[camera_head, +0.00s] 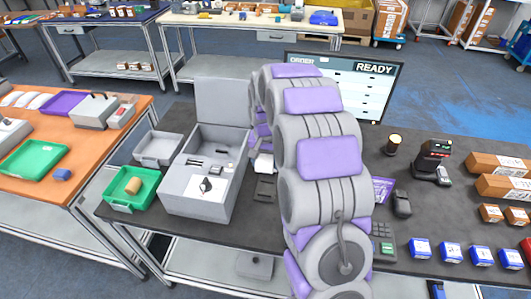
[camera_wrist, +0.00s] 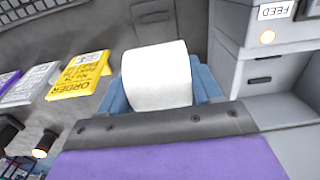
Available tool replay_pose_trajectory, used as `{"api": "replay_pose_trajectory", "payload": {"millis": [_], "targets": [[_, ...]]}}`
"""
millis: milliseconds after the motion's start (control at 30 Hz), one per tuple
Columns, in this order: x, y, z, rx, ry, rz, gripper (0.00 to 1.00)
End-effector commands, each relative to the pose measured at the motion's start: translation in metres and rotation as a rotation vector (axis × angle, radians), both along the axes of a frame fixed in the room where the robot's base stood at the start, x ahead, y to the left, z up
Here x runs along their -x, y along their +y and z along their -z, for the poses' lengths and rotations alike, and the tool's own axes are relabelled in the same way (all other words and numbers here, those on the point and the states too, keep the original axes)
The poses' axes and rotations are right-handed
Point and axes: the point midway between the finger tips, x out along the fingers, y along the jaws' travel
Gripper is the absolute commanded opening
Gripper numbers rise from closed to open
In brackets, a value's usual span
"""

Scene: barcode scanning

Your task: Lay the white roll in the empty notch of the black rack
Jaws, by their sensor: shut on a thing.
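The white roll (camera_wrist: 158,76) is held between the two blue fingers of my gripper (camera_wrist: 160,82), one on each side of it. In the head view the white roll (camera_head: 263,163) shows beside my arm, which hides most of my gripper. The small black rack (camera_head: 265,189) lies on the dark table just below the roll in the picture. In the wrist view a dark ridged piece (camera_wrist: 152,11), perhaps the rack, shows beyond the roll. Its notch cannot be made out.
A grey printer with raised lid (camera_head: 205,175) stands left of the roll, close by; its FEED panel (camera_wrist: 272,12) shows in the wrist view. A green bin (camera_head: 148,197) holds a tan roll. A yellow order card (camera_wrist: 78,75) lies left. Scanner (camera_head: 432,160) and boxes stand right.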

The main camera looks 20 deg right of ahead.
Motion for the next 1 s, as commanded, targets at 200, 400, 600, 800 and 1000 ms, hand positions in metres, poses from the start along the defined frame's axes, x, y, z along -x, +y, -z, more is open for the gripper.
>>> {"api": "replay_pose_trajectory", "payload": {"millis": [200, 400, 600, 800, 1000], "targets": [[-0.002, -0.008, 0.016, -0.008, 0.003, 0.000, 0.29], [-0.002, -0.011, 0.033, -0.012, 0.003, 0.002, 0.29], [-0.001, -0.005, 0.050, -0.006, 0.005, 0.000, 0.29], [-0.002, -0.005, 0.068, -0.005, 0.002, 0.001, 0.29], [-0.002, -0.006, 0.084, -0.006, 0.001, 0.001, 0.29]]}}
